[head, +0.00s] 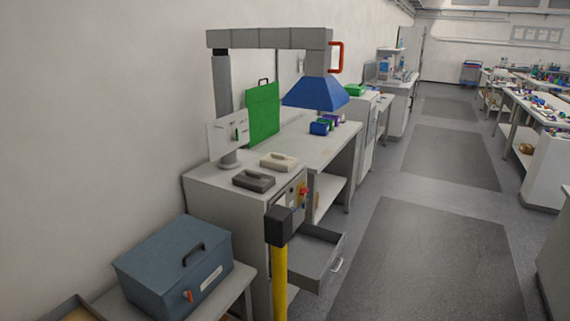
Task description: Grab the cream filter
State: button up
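The cream filter (278,161) looks like a flat cream block with a raised handle on top. It lies on the top of a light grey cabinet (215,190), towards the back right. A dark grey block of similar shape (254,180) lies just in front of it, to the left. The two appear close together but apart. My gripper is not in view, so its state does not show.
A small monitor (228,136) stands on the cabinet, left of the filter. A yellow post with a black top (279,265) rises in front of the cabinet. An open drawer (317,258) juts into the aisle. A blue hood (315,94) hangs above the bench behind.

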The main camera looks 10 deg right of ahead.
aim_at(280, 162)
jog(key=u, duration=0.1)
jog(key=i, duration=0.95)
jog(key=z, duration=0.6)
jog(key=k, duration=0.2)
jog(key=u, duration=3.25)
